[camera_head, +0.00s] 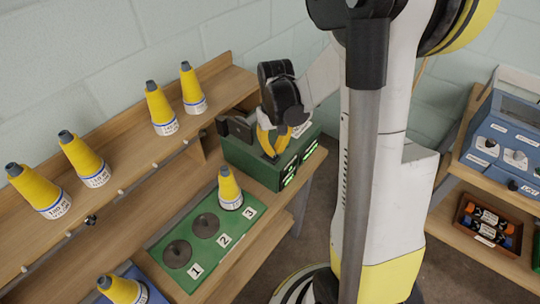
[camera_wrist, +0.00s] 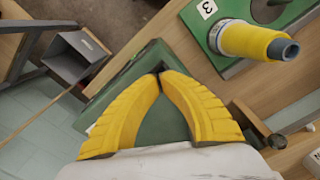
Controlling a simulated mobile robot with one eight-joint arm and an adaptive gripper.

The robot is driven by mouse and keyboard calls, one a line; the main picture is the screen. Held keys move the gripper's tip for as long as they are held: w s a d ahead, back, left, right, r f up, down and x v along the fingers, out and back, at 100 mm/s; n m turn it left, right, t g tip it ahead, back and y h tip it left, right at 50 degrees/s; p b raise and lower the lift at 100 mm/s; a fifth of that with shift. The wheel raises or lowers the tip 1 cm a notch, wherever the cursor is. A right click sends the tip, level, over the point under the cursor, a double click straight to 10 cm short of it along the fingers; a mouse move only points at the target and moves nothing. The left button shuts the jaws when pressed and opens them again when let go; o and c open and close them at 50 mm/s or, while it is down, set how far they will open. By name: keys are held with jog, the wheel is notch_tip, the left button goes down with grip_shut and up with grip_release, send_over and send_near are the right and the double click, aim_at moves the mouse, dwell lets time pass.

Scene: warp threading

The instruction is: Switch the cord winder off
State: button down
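A green box (camera_head: 247,165) with bright green lit markings (camera_head: 291,172) on its front stands at the right end of the wooden bench. It may be the cord winder; its labels are too small to read. My gripper (camera_head: 270,157) is over the box's top, fingers pointing down. In the wrist view the two yellow fingertips (camera_wrist: 159,72) meet, with nothing seen between them. The green box (camera_wrist: 125,83) lies below and around them. I cannot tell whether the fingertips touch it. No switch on it can be made out; my gripper hides part of the top.
A green mat (camera_head: 165,235) with pads 1, 2 and 3 holds a yellow cone (camera_head: 229,188) on pad 3. Several yellow cones stand on the shelf behind. A blue panel (camera_head: 505,145) with labelled knobs and a brown tray (camera_head: 488,224) are at the right.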

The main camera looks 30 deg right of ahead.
aim_at(274, 157)
jog(key=shift+f+b, duration=1.15)
jog(key=shift+f, duration=0.2)
dwell(0.4)
jog(key=shift+r, duration=0.1)
jog(key=shift+r+p, duration=2.55)
jog(key=shift+r, duration=0.9)
